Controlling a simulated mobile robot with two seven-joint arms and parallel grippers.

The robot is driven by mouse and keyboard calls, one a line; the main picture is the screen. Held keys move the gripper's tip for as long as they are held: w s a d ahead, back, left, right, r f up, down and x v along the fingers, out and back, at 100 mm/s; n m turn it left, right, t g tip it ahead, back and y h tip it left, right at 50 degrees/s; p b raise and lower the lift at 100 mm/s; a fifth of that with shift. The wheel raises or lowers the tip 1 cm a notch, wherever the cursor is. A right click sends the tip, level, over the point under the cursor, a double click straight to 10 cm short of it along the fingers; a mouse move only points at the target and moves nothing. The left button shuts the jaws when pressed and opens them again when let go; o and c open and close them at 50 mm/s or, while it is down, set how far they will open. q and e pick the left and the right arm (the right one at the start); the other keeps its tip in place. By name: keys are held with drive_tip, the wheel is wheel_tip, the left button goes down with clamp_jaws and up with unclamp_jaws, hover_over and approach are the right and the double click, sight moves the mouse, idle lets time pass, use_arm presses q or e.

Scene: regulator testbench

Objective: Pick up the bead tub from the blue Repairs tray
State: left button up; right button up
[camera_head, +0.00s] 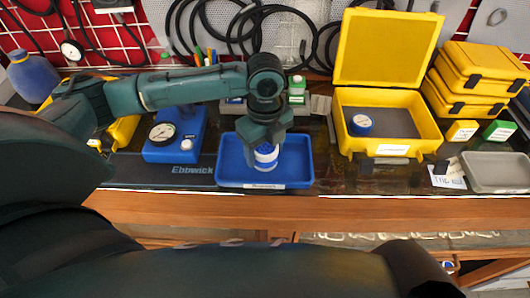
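The blue Repairs tray (228,174) sits on the bench near its front edge, with a pale label on its front wall. My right gripper does not show.
A blue gauge unit (175,150) stands left of the tray. A grey tray (495,172) is at the far right.

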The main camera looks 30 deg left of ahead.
use_arm(q)
drive_tip(key=c, duration=0.7)
